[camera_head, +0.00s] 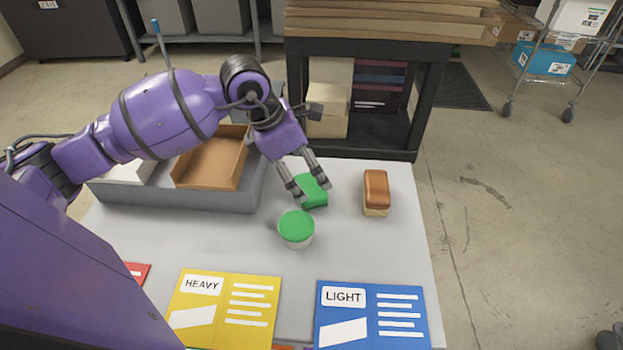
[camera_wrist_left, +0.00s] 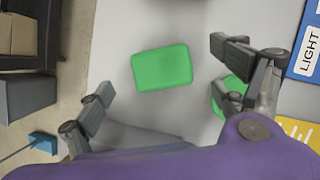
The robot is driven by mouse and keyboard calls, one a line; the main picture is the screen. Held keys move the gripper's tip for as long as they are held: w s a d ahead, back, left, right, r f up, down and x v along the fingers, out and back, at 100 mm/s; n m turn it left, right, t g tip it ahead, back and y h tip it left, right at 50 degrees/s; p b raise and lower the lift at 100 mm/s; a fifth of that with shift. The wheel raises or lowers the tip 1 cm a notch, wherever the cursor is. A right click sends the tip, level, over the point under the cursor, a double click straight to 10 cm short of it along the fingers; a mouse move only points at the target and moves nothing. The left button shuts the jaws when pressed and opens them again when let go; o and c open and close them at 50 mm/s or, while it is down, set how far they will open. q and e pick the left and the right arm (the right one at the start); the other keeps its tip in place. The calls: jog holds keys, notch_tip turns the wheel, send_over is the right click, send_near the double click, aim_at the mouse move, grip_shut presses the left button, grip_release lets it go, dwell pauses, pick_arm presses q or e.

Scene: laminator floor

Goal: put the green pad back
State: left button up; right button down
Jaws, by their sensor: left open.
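The green pad (camera_head: 314,190) lies on the light grey table, just behind a round tub with a green lid (camera_head: 296,227). My left gripper (camera_head: 308,192) is open over the pad, with its fingers on either side of it in the head view. In the left wrist view the pad (camera_wrist_left: 162,67) lies flat and whole, ahead of the open fingers (camera_wrist_left: 160,85) and not between their tips. The green lid (camera_wrist_left: 229,95) is partly hidden behind one finger there. My right gripper is not in view.
A brown-topped block (camera_head: 376,190) stands right of the pad. A grey tray (camera_head: 190,196) holding a brown box (camera_head: 212,160) is at the left. A yellow HEAVY card (camera_head: 224,310) and a blue LIGHT card (camera_head: 372,315) lie at the front. A black shelf (camera_head: 350,148) stands behind.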

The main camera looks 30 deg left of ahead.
pick_arm(q)
jog(key=v, duration=0.6)
dwell(0.3)
